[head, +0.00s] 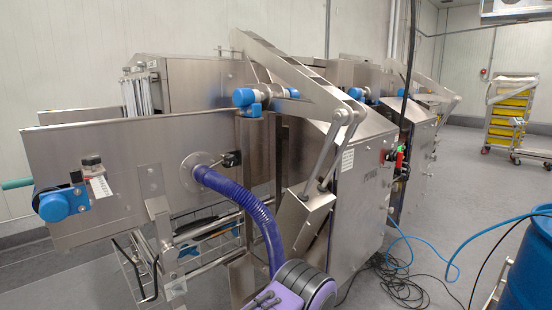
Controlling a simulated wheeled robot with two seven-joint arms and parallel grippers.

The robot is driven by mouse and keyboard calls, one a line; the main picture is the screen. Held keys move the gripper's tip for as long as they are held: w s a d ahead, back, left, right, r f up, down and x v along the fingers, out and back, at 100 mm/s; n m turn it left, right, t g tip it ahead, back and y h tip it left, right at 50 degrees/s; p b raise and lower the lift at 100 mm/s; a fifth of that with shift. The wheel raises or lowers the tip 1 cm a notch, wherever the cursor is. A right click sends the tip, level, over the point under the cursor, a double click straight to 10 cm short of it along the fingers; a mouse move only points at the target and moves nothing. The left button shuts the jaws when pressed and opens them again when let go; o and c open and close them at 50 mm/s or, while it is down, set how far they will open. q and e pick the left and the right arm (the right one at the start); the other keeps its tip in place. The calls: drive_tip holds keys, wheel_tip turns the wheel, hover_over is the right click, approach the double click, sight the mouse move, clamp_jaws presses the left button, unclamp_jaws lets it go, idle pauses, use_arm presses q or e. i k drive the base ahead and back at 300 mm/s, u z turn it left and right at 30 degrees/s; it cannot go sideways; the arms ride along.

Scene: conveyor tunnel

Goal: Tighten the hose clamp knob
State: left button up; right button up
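A ribbed blue-purple hose (247,205) comes out of a round steel flange (190,172) on the side panel of the steel machine and curves down to the bottom middle. A small black knob (232,158) sits just right of the hose's upper end and seems to be the clamp knob. It is too small to tell how tight it is. Neither of my grippers can be made out in the head view, and nothing touches the knob.
A purple and dark grey rounded body (300,290) covers the hose's lower end; I cannot tell what it is. The steel machine (75,150) has a blue knob (55,205) at left. Cables (400,280) lie on the floor near a blue drum (530,265). A cart (510,115) stands at the back right.

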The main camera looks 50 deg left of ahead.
sight(231, 160)
drive_tip(key=u, duration=0.1)
drive_tip(key=i, duration=0.8)
drive_tip(key=u, duration=1.1)
drive_tip(key=i, duration=0.55)
drive_tip(key=u, duration=0.6)
